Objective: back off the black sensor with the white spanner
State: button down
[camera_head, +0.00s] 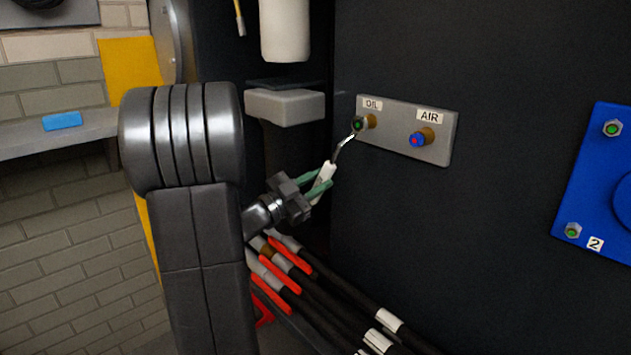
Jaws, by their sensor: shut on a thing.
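The black sensor (358,126) sits on a brass fitting under the OIL label on a grey plate (385,137). Its face has a green centre. The white spanner (326,176) has a white handle and a thin metal shank that slants up to the right. The spanner's head is at the sensor's lower left edge; I cannot tell whether it is seated around it. My gripper (318,183) has green fingers and is shut on the spanner's white handle, below and left of the sensor. The fingers hide part of the handle.
A blue sensor (416,140) with a red centre sits close by under the AIR label. A grey block (285,107) and a white cylinder (285,30) are at upper left. Cables (300,280) with red sleeves run below. A blue panel (598,180) is at right.

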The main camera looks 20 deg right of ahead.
jog(key=shift+s+d+f+n+t+p, duration=0.15)
jog(key=shift+s+d+f+n+t, duration=0.1)
jog(key=shift+s+n, duration=0.35)
jog(key=shift+s+d+f+n+t+p, duration=0.15)
jog(key=shift+s+d+f+n, duration=0.1)
jog(key=shift+s+n, duration=0.35)
jog(key=shift+w, duration=0.1)
jog(key=shift+s+d+f+n+t+p, duration=0.2)
jog(key=shift+s+d+n+t+p, duration=0.1)
jog(key=shift+s+n, duration=0.45)
jog(key=shift+s+d+f+n+t+p, duration=0.2)
jog(key=shift+s+d+n+p, duration=0.1)
jog(key=shift+s+n, duration=0.4)
jog(key=shift+s+d+n+t+p, duration=0.25)
jog(key=shift+s+d+n+p, duration=0.05)
jog(key=shift+s+n, duration=0.45)
jog(key=shift+s+d+n+t+p, duration=0.3)
jog(key=shift+s+n, duration=0.3)
jog(key=shift+n, duration=0.2)
